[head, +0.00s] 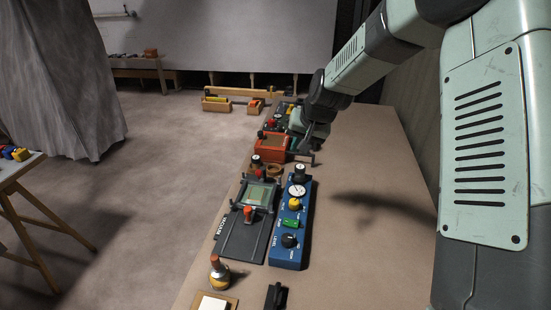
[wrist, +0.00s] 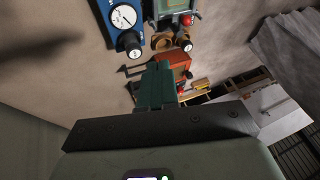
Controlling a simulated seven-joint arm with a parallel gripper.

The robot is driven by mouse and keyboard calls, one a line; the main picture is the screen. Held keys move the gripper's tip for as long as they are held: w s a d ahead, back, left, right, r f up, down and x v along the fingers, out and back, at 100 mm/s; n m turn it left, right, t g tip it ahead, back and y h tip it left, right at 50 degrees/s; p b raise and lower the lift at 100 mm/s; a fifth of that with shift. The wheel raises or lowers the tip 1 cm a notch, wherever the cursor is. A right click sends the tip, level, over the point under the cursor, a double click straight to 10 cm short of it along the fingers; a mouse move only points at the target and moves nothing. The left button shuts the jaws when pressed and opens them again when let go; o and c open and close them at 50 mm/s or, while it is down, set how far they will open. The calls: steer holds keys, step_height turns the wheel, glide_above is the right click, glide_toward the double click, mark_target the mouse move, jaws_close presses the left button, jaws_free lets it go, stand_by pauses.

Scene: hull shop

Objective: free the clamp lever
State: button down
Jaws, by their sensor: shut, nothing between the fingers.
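An orange-red box (head: 271,147) stands on the bench, and it also shows in the wrist view (wrist: 181,62). A dark bar with a handle-like end (head: 312,158) juts from its right side in the head view; in the wrist view this bar (wrist: 128,70) juts out to the left. It may be the clamp lever; I cannot tell for sure. My gripper (wrist: 158,68) is shut and empty, its green fingers partly covering the box in the wrist view. Whether they touch the box or bar is not clear. In the head view the fingertips are hard to make out.
A blue panel (head: 285,240) with a gauge and knobs lies nearer, beside a dark plate (head: 240,238) with a red-topped slider. A brown ring (head: 275,170) sits by the box. Bench space on the right (head: 370,230) is clear. A wooden rack (head: 216,104) stands beyond.

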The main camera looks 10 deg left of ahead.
steer(key=shift+m+y, duration=0.3)
steer(key=x, duration=0.5)
steer(key=shift+w+a+f, duration=0.15)
steer(key=shift+w+f, duration=0.1)
steer(key=shift+f, duration=0.05)
steer(key=w+a+f, duration=0.3)
steer(key=a+f, duration=0.4)
steer(key=f, duration=0.3)
steer(key=shift+w+a, duration=0.2)
steer(key=shift+a, duration=0.15)
